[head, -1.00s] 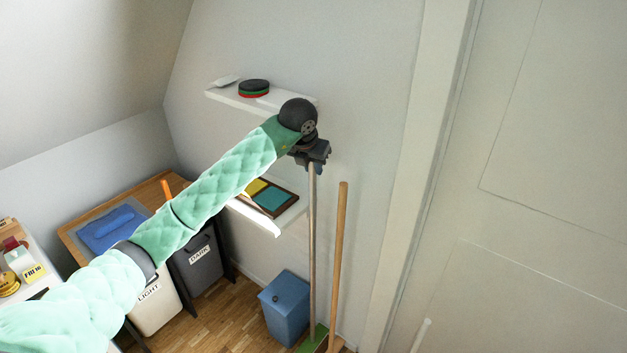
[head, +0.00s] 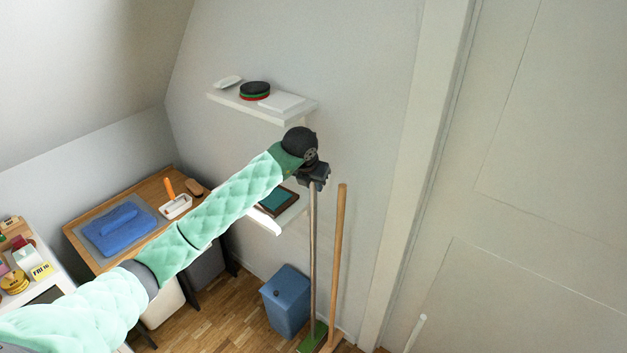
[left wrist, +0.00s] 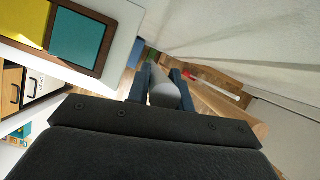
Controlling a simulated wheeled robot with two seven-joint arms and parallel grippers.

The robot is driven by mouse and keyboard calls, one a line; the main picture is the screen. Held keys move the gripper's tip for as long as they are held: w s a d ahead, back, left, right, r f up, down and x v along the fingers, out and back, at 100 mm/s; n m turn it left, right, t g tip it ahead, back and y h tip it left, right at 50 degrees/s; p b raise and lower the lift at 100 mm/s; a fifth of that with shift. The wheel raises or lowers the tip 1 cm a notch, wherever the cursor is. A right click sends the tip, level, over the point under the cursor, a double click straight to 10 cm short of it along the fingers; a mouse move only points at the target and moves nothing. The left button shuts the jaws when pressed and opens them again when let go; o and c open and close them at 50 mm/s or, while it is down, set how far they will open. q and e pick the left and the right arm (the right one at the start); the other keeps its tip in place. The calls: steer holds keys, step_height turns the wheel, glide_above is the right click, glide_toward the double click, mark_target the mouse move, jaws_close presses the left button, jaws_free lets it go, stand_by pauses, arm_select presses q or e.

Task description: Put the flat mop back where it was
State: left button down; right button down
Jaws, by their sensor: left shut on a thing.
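The flat mop (head: 312,250) has a long grey-brown pole and a green head (head: 312,337) low at the floor, close to the wall. It stands nearly upright; I cannot tell whether the head touches the floor. My left gripper (head: 314,184) is shut on the upper end of the pole. In the left wrist view the grey pole (left wrist: 164,92) shows between the two dark fingers (left wrist: 160,80). The jaws partly hide the pole's top. My right gripper is not in view.
A wooden-handled broom (head: 338,250) stands just right of the mop. A blue bin (head: 287,300) stands to its left. Above are a white shelf (head: 300,118) with a round brush-like stack (head: 255,90), and a lower shelf (head: 267,223). A door frame (head: 415,180) is at right.

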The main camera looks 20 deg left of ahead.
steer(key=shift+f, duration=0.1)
arm_select(q)
steer(key=shift+f, duration=0.1)
steer(key=c, duration=1.3)
jaws_free()
steer(key=shift+o, duration=0.2)
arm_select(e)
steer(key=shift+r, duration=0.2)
arm_select(q)
steer(key=b+v, duration=0.4)
steer(key=v, duration=0.8)
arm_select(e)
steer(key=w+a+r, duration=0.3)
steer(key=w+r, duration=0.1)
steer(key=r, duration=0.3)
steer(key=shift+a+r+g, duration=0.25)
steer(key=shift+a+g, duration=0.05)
